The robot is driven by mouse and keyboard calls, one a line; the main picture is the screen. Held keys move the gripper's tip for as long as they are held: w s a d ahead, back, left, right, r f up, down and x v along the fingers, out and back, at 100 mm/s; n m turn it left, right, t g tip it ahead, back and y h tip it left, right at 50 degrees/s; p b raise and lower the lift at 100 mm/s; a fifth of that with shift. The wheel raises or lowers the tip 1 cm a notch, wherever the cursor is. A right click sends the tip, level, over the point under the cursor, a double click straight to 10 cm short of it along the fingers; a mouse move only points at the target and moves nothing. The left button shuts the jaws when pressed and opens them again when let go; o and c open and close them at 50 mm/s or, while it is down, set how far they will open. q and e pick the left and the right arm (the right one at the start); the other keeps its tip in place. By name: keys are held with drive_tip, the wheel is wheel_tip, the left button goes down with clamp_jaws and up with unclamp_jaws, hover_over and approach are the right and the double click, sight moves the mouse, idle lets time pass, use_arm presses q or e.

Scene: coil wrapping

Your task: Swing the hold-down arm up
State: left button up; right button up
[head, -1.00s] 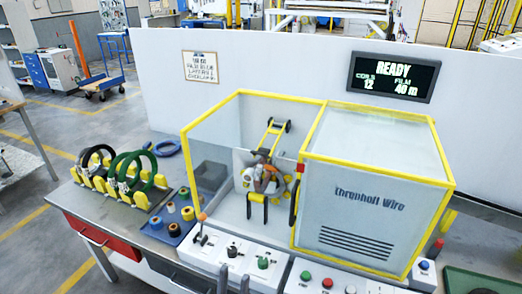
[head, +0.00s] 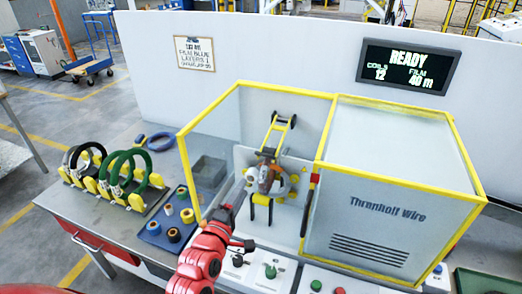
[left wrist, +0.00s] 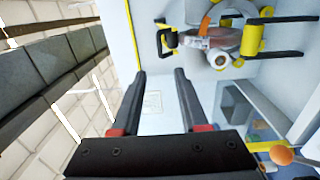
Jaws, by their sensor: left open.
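The yellow hold-down arm (head: 272,135) with black ends slants up and back above the coil (head: 266,178) inside the open side of the yellow-framed machine. In the left wrist view, a black-and-yellow handle-like part (left wrist: 166,40) shows beside the coil (left wrist: 212,38), probably part of that arm. My left gripper (head: 240,225) is at the machine's open front, below and in front of the coil. In the left wrist view its fingers (left wrist: 160,73) are spread with nothing between them, apart from the handle and coil. My right gripper is out of view.
The closed box (head: 390,190) of the machine stands right of the opening. A control panel (head: 275,268) lies along the front. A blue tray (head: 160,232) with spools and a rack (head: 100,190) with rings stand left. An orange knob (left wrist: 282,155) is near my gripper.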

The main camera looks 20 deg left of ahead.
sight(263, 154)
use_arm(q)
drive_tip(key=w+p, duration=0.2)
drive_tip(key=w, duration=0.3)
drive_tip(key=w+p, duration=0.1)
drive_tip(key=w, duration=0.4)
drive_tip(key=w+p, duration=0.2)
drive_tip(key=w, duration=0.3)
drive_tip(key=shift+w+d+r+p, duration=0.35)
drive_tip(key=shift+d, duration=0.05)
drive_tip(key=shift+w, duration=0.75)
clamp_jaws()
